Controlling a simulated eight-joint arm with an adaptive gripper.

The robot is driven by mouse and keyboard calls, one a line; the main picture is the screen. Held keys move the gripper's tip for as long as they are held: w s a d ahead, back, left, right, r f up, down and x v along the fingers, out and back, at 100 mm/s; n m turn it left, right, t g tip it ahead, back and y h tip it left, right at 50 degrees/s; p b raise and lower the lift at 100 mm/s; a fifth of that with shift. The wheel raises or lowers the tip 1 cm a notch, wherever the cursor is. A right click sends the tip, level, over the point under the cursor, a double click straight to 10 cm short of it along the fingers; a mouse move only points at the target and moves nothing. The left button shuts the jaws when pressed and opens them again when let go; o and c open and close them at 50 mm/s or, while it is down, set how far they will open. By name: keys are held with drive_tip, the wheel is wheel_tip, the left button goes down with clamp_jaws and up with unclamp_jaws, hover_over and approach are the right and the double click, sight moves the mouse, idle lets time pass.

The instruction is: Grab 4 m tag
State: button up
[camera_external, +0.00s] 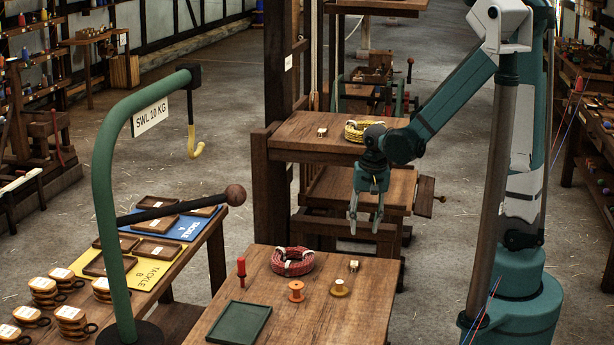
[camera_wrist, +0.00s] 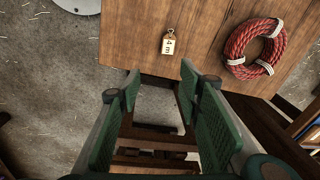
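The 4 m tag (camera_wrist: 168,42) is a small pale tag with a metal ring, lying on the wooden table near its edge in the wrist view. In the external view, a small pale tag (camera_external: 354,265) lies on the near table (camera_external: 345,315), right of the red rope coil. My gripper (camera_external: 364,226) hangs above and beyond that table's far edge, pointing down. It is open and empty. In the wrist view, its green fingers (camera_wrist: 158,85) stand apart, with the tag beyond their tips and not touched.
The red rope coil (camera_external: 292,261), orange spool (camera_external: 296,291), yellow spool (camera_external: 340,288), red-handled tool (camera_external: 241,271) and green tray (camera_external: 239,324) share the table. Another tag (camera_external: 322,132) and a yellow coil (camera_external: 357,131) lie on the raised platform behind. A green hook stand (camera_external: 112,200) rises left.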

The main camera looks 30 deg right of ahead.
drive_tip(key=m+g, duration=0.1)
hover_over(354, 265)
drive_tip(key=shift+d+f+p, duration=0.15)
drive_tip(key=shift+f+p, duration=0.15)
drive_tip(key=shift+f, duration=1.95)
drive_tip(key=shift+f, duration=0.1)
drive_tip(key=shift+f+b, duration=0.3)
drive_tip(key=shift+f, duration=0.9)
drive_tip(key=shift+f+b, duration=0.8)
drive_tip(key=shift+f, duration=1.8)
drive_tip(key=shift+c, duration=0.6)
drive_tip(key=c, duration=0.6)
